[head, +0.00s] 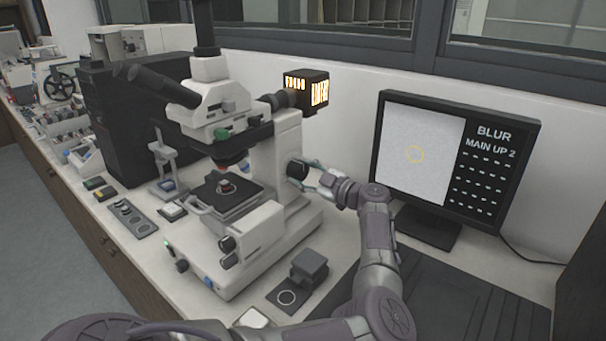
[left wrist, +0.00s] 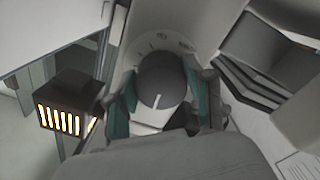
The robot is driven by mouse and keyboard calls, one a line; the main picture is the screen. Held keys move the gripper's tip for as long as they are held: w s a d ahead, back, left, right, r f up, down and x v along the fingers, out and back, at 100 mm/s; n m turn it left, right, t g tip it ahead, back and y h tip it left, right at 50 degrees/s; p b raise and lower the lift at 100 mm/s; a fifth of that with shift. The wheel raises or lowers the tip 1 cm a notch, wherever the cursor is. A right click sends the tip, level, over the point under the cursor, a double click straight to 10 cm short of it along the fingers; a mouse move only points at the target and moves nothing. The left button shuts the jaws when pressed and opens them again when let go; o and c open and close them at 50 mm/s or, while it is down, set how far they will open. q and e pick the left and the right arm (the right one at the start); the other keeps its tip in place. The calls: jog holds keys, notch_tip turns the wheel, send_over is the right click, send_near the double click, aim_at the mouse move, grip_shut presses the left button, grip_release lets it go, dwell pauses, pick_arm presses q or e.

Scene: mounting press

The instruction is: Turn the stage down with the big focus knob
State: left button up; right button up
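The big focus knob (head: 297,170) is a dark round knob on the right side of the white microscope (head: 270,160). In the left wrist view the knob (left wrist: 161,82) shows a pale line on its face and a marked dial behind it. My left gripper (head: 304,174) straddles the knob. Its teal pads (left wrist: 161,100) lie against both sides and appear closed on it. The dark stage (head: 238,202) sits under the objective with a small sample on it. The monitor (head: 490,175) reads "BLUR" and "MAIN UP 2". My right gripper is out of view.
The lit lamp housing (head: 307,88) juts out behind the microscope, above my left gripper; it also shows in the left wrist view (left wrist: 70,103). A small dark block (head: 309,265) stands at the bench front. A black tower (head: 130,115) stands left of the microscope.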

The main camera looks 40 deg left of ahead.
pick_arm(q)
jog(key=o, duration=0.5)
jog(key=shift+c, duration=0.2)
jog(key=d, duration=0.7)
jog(key=shift+w+d, duration=0.25)
jog(key=shift+w, duration=0.1)
jog(key=shift+f, duration=0.1)
